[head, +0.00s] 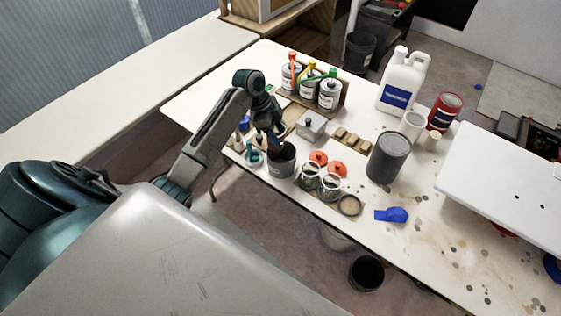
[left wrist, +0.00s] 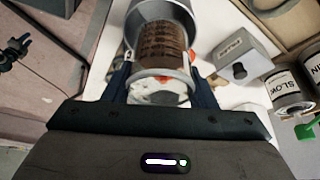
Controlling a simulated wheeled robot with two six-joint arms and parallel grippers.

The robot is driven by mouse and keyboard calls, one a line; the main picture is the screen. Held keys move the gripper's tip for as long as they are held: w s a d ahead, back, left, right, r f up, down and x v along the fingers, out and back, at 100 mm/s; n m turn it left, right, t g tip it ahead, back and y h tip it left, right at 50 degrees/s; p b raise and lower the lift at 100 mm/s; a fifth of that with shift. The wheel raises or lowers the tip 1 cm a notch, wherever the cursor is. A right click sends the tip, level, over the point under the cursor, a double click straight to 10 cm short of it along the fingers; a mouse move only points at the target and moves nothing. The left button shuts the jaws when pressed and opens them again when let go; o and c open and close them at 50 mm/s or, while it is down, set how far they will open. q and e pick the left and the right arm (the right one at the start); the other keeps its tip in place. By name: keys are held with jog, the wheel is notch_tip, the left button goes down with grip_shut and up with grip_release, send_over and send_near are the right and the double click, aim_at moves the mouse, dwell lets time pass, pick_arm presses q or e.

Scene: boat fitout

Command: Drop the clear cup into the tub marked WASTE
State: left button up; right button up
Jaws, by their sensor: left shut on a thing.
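My left gripper (head: 273,137) is shut on a clear cup (left wrist: 162,45), which shows between its fingers in the left wrist view (left wrist: 162,88). Brown shows through the cup's marked wall. The gripper is just above a dark grey tub (head: 281,167) near the table's front edge. In the left wrist view a grey rim surrounds the cup's far end, so the cup is over or partly inside the tub; I cannot tell how deep. The tub's lettering is too small to read. The held cup is not distinct in the head view. My right gripper is not in view.
Two other clear cups (head: 329,187) stand right of the tub, near orange lids (head: 337,169). A grey box (head: 311,126) and labelled cans (head: 328,95) stand behind. A large grey can (head: 388,158) and a blue item (head: 392,215) are farther right.

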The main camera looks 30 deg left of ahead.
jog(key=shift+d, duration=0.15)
pick_arm(q)
jog(key=o, duration=1.1)
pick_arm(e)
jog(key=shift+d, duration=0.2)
pick_arm(q)
jog(key=b+v, duration=0.2)
jog(key=v, duration=0.9)
jog(key=shift+b, duration=0.4)
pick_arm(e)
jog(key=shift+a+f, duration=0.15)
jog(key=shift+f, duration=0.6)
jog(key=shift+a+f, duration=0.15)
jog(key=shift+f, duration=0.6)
pick_arm(q)
jog(key=shift+f, duration=0.1)
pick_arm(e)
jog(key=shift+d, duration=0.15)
